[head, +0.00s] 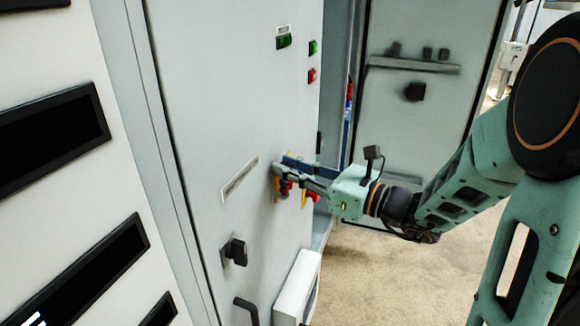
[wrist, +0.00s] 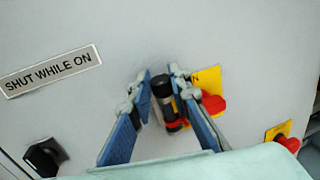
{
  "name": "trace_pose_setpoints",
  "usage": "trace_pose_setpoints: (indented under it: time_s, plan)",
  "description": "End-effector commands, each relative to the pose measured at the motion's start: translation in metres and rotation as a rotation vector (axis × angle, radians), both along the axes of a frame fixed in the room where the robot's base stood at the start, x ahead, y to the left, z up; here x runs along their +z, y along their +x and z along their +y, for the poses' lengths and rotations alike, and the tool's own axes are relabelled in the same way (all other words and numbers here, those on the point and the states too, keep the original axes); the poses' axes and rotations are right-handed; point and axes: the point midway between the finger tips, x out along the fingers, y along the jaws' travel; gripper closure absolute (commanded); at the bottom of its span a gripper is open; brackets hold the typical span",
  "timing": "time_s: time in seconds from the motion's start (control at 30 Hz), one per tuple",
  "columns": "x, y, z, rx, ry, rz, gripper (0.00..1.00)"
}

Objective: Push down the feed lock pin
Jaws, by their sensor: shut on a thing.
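The feed lock pin, as far as I can tell, is a short black-ended rod (wrist: 163,88) with a red part lower down, standing out from the grey cabinet panel. In the wrist view my gripper (wrist: 162,77) has its two blue-padded fingers on either side of this rod and is shut on it. In the head view my gripper (head: 281,172) reaches the cabinet panel from the right, and its fingers mostly hide the pin. The rod's far end and base are partly hidden.
A red knob (wrist: 212,104) on a yellow plate sits close to the right finger. Another red knob (wrist: 290,144) is further right. A black knob (head: 235,252) and a white box (head: 296,288) are below.

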Motion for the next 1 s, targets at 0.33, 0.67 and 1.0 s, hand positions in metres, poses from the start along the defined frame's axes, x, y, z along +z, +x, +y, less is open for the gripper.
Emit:
trace_pose_setpoints:
  time_s: [0.33,0.67,1.0]
  plan:
    - [-0.005,-0.001,0.000,0.000,-0.007,0.010,0.64]
    - [-0.003,-0.008,-0.014,-0.004,-0.006,0.007,0.64]
    - [-0.004,-0.046,-0.072,-0.005,-0.006,0.009,0.64]
